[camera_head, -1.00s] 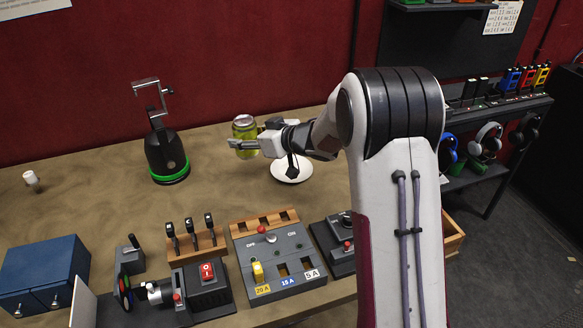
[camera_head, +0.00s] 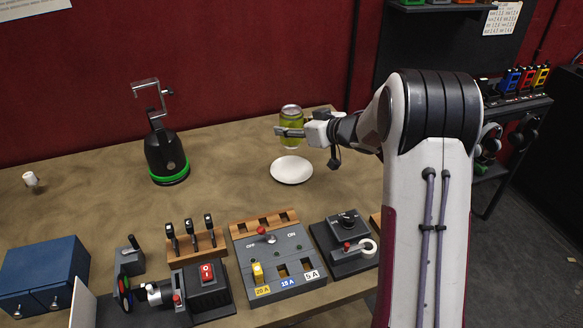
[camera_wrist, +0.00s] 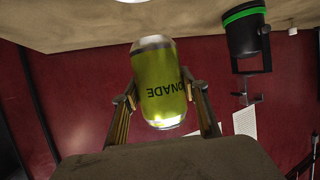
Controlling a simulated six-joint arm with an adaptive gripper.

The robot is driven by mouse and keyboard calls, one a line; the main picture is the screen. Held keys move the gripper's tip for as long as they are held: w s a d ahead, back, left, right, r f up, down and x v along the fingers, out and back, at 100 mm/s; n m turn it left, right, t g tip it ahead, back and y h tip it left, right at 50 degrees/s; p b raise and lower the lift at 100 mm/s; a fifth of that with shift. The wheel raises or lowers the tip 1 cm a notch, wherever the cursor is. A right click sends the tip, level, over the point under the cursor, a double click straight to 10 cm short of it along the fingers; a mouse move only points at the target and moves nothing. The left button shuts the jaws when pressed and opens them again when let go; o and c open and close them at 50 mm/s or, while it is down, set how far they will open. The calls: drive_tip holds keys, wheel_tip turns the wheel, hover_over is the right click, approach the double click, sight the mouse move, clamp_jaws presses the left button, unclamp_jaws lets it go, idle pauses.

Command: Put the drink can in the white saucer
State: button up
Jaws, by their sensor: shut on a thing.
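The drink can (camera_head: 291,122) is yellow-green with a silver top, upright in the head view. My gripper (camera_head: 284,132) is shut around its middle and holds it above the table, behind and over the white saucer in the picture. In the wrist view the can (camera_wrist: 160,85) appears upside down with dark lettering, and my gripper (camera_wrist: 160,95) has a finger on each side of it. The white saucer (camera_head: 291,171) lies flat and empty on the table. A small pale edge at the top of the wrist view may be the saucer.
A black device with a green ring (camera_head: 168,160) stands left of the saucer. Along the front are a blue box (camera_head: 45,270), a rack of levers (camera_head: 192,243), a fuse panel (camera_head: 275,255) and a knob box (camera_head: 345,245). The table around the saucer is clear.

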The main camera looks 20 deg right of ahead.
sight(292, 145)
drive_tip(key=shift+f, duration=3.1)
drive_tip(key=shift+f, duration=1.9)
drive_tip(key=shift+f, duration=0.1)
drive_tip(key=o, duration=0.7)
drive_tip(key=shift+o, duration=0.2)
drive_tip(key=shift+s+d+r, duration=0.15)
drive_tip(key=shift+s+r, duration=0.15)
drive_tip(key=v, duration=1.1)
